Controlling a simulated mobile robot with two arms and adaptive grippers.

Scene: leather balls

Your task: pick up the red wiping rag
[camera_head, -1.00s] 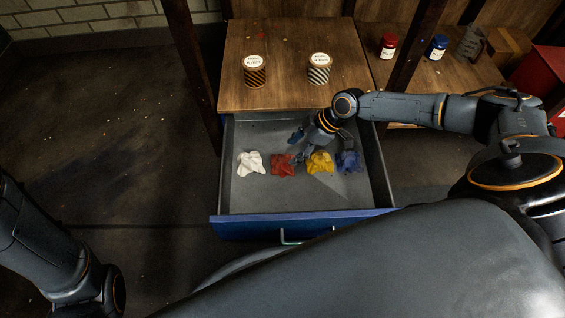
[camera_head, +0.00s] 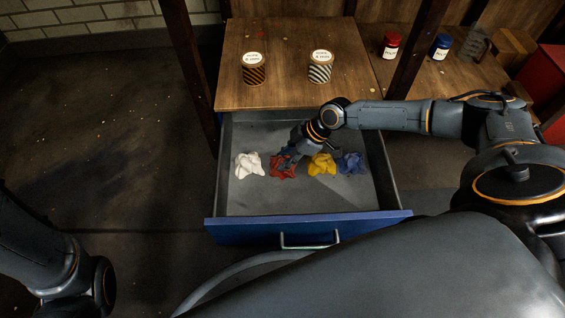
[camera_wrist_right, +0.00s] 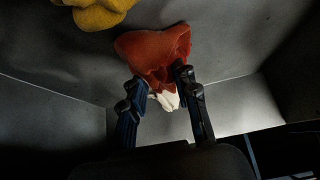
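The red rag (camera_head: 283,172) lies crumpled on the floor of the open drawer (camera_head: 300,203), between the white rag (camera_head: 249,165) and the yellow rag (camera_head: 321,165). My right gripper (camera_head: 287,158) is down at the red rag, partly covering it from behind. In the right wrist view, its two fingers (camera_wrist_right: 162,86) are apart, one on each side of the near part of the red rag (camera_wrist_right: 155,50); I cannot tell if they touch it. The white rag (camera_wrist_right: 168,101) shows partly between the fingers. My left gripper is out of view.
A blue rag (camera_head: 351,163) lies right of the yellow one. Two striped tins (camera_head: 254,75) (camera_head: 320,72) stand on the wooden top (camera_head: 285,95) behind the drawer. A red-lidded jar (camera_head: 389,46) and a blue-lidded jar (camera_head: 440,47) stand further right. The drawer's front is clear.

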